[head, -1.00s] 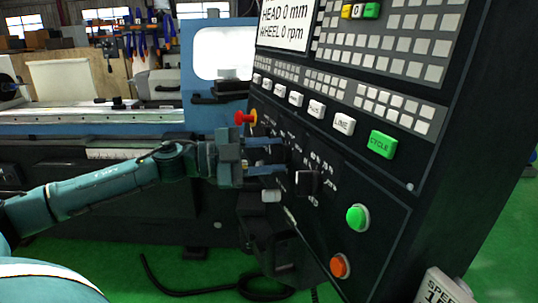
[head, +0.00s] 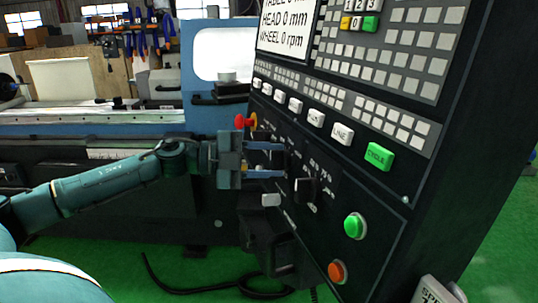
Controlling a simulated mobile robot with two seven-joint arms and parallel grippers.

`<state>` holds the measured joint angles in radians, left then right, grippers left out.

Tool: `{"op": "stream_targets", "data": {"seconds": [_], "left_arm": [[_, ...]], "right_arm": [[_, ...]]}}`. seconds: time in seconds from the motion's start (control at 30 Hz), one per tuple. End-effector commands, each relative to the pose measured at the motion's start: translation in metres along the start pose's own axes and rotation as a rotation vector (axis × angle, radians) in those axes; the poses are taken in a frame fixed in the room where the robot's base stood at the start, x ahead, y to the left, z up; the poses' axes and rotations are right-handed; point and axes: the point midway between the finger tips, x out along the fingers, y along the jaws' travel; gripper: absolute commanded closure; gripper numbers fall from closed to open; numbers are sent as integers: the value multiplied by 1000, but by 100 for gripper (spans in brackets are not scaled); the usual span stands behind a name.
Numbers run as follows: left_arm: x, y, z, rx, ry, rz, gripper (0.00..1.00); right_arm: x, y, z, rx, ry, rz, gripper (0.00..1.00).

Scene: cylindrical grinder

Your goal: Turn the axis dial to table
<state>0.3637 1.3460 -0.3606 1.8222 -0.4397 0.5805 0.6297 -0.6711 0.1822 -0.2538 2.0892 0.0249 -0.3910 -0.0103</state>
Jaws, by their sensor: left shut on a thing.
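My left gripper (head: 276,160) reaches the dark control panel (head: 350,200) from the left, its two blue fingers one above the other. It is shut on a small dark dial at the panel's left side, which I take to be the axis dial. The fingers and shadow largely hide it, so its pointer and setting cannot be read. Another black knob (head: 306,189) sits just right of and below the fingertips, apart from them. The white marks around the dials are too small to read. My right gripper is not in view.
A red emergency knob (head: 241,121) sits just above my left gripper. A row of white buttons and the green CYCLE button (head: 380,156) run above the dials. A green button (head: 355,226) and an orange button (head: 337,271) sit lower right. The grinder bed (head: 90,115) stands behind.

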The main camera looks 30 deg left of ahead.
Motion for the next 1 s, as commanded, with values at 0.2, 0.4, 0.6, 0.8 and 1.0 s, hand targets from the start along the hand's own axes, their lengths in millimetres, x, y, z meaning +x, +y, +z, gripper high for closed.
{"op": "stream_targets", "data": {"seconds": [0.2, 0.4, 0.6, 0.8, 1.0], "left_arm": [[0, -4, -1, 159, 2, 43, 85], [0, -3, -1, 267, 0, 74, 85], [0, -3, -1, 329, 1, 91, 85], [0, -3, -1, 349, 1, 97, 85], [0, -2, -1, 350, 1, 97, 85]], "right_arm": [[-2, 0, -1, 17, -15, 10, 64], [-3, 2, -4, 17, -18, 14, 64], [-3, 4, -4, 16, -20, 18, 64], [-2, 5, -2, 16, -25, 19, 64], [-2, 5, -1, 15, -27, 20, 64]]}}
